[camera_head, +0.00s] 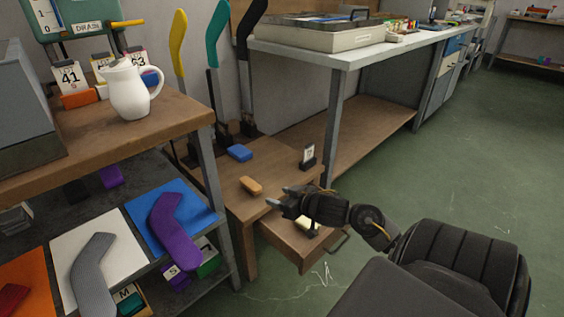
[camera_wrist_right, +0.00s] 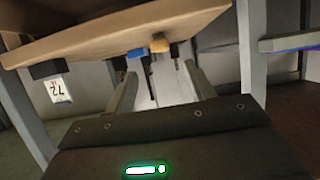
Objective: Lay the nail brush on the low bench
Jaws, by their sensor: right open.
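A small tan-orange block (camera_head: 250,186), which may be the nail brush, lies on the low bench (camera_head: 275,165). No bristles can be made out. My right gripper (camera_head: 276,197) is open and empty over the bench's front part, just right of and nearer than the block. In the right wrist view the open fingers (camera_wrist_right: 162,88) point toward the block (camera_wrist_right: 160,45), which is apart from them. The bench looks tilted there (camera_wrist_right: 110,35). My left gripper is out of view.
A blue block (camera_head: 239,152) and a number card in a dark stand (camera_head: 308,157) are also on the bench. An open drawer (camera_head: 290,243) below holds a pale yellow item (camera_head: 307,225). A shelf (camera_head: 175,120) with a white jug (camera_head: 130,88) stands left.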

